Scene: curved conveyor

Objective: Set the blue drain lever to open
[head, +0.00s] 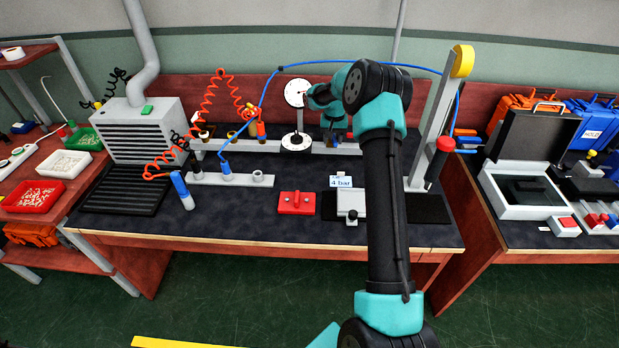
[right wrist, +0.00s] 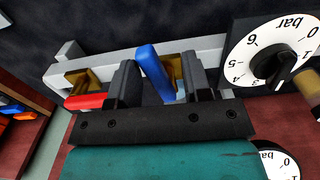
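The blue drain lever (right wrist: 155,72) is in the right wrist view, on a pale grey manifold bar (right wrist: 212,43) with brass fittings. It leans to the upper left in that view. My right gripper (right wrist: 158,62) is open, with one finger on each side of the lever; I cannot tell whether either finger touches it. In the head view my right gripper (head: 333,128) is at the back of the bench, largely hidden by my own arm, and the lever cannot be made out clearly there. My left gripper is not in view.
A red handle (right wrist: 86,101) lies just left of my right gripper, and a bar gauge (right wrist: 280,55) is close on the right. In the head view, a blue hose (head: 300,64) arches over this area. A red block (head: 297,203) and a 4 bar sign (head: 341,182) stand in front.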

